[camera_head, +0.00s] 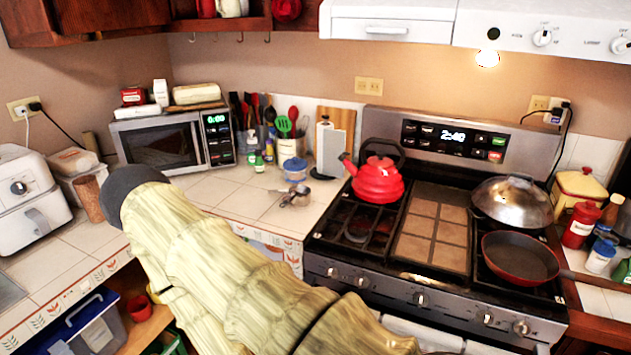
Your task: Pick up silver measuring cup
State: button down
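A small silver measuring cup (298,193) sits on the tiled counter left of the stove, with what looks like a handle pointing left. It lies in front of a small clear tub with a blue lid (295,167). My arm, in a pale yellowish cover, fills the lower left and middle of the head view, in front of and below the counter edge. My gripper is not in view, so whether it is open or shut does not show.
The stove holds a red kettle (377,181), a domed silver lid (512,202) and a red pan (520,258). Bare tile (240,198) lies left of the cup.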

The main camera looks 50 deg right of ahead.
aim_at(302, 201)
jog(key=z, duration=1.75)
jog(key=i, duration=0.5)
jog(key=z, duration=2.1)
jog(key=k, duration=1.9)
jog(key=u, duration=2.25)
jog(key=i, duration=0.45)
jog(key=u, duration=0.05)
